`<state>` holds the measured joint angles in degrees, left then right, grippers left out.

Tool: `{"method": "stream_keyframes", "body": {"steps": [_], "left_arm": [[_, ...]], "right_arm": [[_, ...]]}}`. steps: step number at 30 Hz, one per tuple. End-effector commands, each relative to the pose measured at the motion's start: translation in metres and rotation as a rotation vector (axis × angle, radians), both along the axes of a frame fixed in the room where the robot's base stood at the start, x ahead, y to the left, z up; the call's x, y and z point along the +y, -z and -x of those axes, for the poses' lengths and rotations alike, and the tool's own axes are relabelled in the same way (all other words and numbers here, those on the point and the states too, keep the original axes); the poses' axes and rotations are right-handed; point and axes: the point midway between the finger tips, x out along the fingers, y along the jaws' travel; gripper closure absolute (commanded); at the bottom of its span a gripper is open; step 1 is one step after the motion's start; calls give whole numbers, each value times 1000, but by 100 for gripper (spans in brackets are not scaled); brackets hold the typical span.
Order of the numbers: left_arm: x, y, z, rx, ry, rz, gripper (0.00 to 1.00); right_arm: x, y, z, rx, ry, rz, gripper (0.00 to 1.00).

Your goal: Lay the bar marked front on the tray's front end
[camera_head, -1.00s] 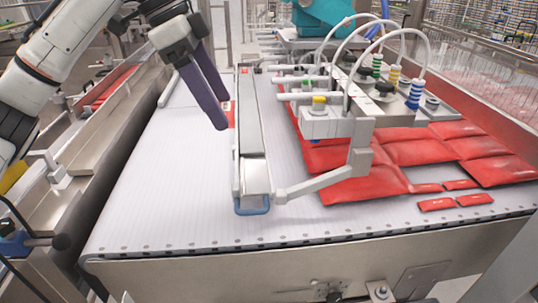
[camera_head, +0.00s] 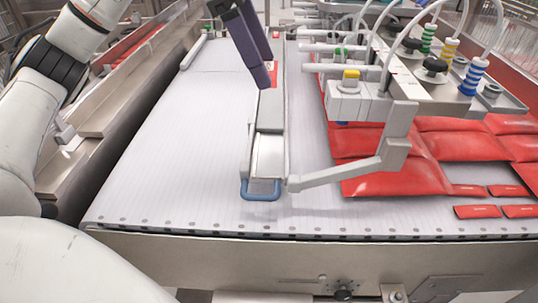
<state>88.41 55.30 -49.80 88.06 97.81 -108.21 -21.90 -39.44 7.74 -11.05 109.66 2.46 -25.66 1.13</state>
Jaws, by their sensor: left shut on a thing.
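The tray (camera_head: 266,158) is long, narrow and grey, lying lengthwise on the white belt, with a blue handle (camera_head: 262,188) at its near end. My left gripper (camera_head: 261,78) reaches over the tray's farther part with its dark purple fingers close together. It is shut on a small red bar (camera_head: 272,72), which is partly hidden by the fingers. Small red bars with white marks also lie at the right near the belt's front edge, one pair nearer (camera_head: 478,211) and one farther (camera_head: 470,190). The marks are too small to read. My right gripper is not in view.
Large red packs (camera_head: 395,178) lie right of the tray. A suction-cup fixture (camera_head: 352,100) with hoses overhangs them, and its grey arm (camera_head: 345,172) reaches close to the tray's near end. The white belt (camera_head: 165,165) is clear left of the tray.

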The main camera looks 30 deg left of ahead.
Motion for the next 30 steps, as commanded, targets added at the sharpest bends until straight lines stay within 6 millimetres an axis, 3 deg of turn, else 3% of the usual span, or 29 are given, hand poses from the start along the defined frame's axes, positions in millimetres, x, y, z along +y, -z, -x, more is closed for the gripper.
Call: {"method": "stream_keyframes", "body": {"steps": [15, 20, 30], "left_arm": [[0, 72, 0, 0, 0, 0, 47], [0, 81, 0, 1, 0, 0, 47], [0, 127, 0, 2, -1, 0, 47]], "right_arm": [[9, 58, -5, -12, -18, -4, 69], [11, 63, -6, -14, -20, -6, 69], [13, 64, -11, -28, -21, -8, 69]]}}
